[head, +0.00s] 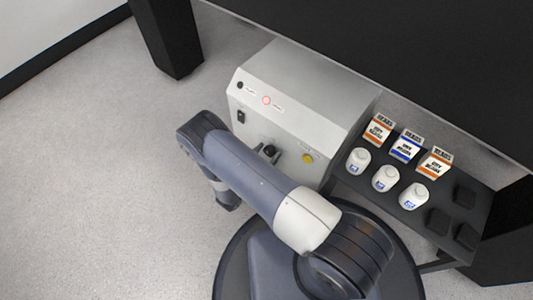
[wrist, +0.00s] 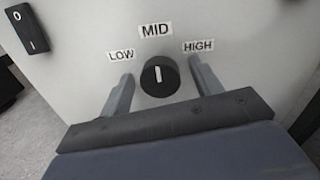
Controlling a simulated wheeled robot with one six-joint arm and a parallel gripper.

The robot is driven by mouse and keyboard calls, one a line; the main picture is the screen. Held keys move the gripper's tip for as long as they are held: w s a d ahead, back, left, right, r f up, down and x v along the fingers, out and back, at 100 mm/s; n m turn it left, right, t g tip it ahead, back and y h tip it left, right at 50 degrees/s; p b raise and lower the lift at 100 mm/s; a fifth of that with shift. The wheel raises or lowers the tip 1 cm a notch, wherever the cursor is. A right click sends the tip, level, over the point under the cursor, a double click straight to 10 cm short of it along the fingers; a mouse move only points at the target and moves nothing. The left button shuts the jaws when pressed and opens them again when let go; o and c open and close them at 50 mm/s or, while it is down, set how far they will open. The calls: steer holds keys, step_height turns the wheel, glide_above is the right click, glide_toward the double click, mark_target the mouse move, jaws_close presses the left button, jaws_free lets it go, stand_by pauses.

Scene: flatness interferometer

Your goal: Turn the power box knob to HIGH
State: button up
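The power box (head: 300,88) is a light grey metal box in the head view. Its round black knob (wrist: 160,76) shows in the wrist view, with its white pointer line straight up toward the MID label (wrist: 155,30). The LOW label (wrist: 121,55) is to the left and the HIGH label (wrist: 198,46) to the right. My gripper (wrist: 160,80) is open, with one finger on each side of the knob and a gap visible on both sides. In the head view the knob (head: 269,151) is partly visible beside my arm; the gripper's fingertips are hidden there.
A rocker switch (wrist: 27,28) sits left of the knob. The box also has a red-ringed light (head: 267,101) and a yellow button (head: 308,157). White bottles (head: 385,178) and labelled boxes (head: 406,146) stand on a dark shelf to the right. Floor is clear at left.

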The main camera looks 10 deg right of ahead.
steer(key=c, duration=0.9)
steer(key=shift+c, duration=0.2)
steer(key=shift+m, duration=0.5)
steer(key=m, duration=0.5)
steer(key=shift+s+m, duration=0.1)
steer(key=shift+m, duration=0.3)
steer(key=m, duration=0.5)
steer(key=shift+d+f+h, duration=0.1)
steer(key=shift+h, duration=0.3)
steer(key=shift+m, duration=0.4)
steer(key=o, duration=1)
steer(key=shift+c, duration=0.2)
steer(key=p+v, duration=0.2)
steer(key=v, duration=0.9)
steer(key=shift+p, duration=0.35)
